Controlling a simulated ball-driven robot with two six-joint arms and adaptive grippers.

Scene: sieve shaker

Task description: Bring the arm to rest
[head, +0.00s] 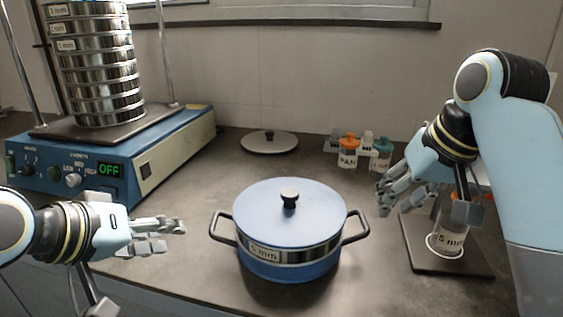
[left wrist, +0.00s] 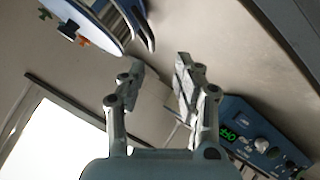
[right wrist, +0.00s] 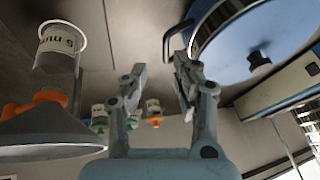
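My left gripper (head: 172,236) hangs over the front left of the bench, left of the blue pot, with nothing between its fingers. In the left wrist view its fingers (left wrist: 158,68) stand apart. My right gripper (head: 392,192) is above the bench, right of the pot, also empty. In the right wrist view its fingers (right wrist: 160,68) are apart. The blue lidded pot (head: 290,264) has two dark handles and a band labelled "5 mm". Neither gripper touches it.
The sieve shaker (head: 160,165) reads OFF and carries a sieve stack (head: 98,75). A round grey lid (head: 269,142) lies behind the pot. Labelled jars (head: 348,155) stand at the back. A "5 mm" jar (head: 452,238) stands on a dark plate (head: 430,262), partly behind my right arm.

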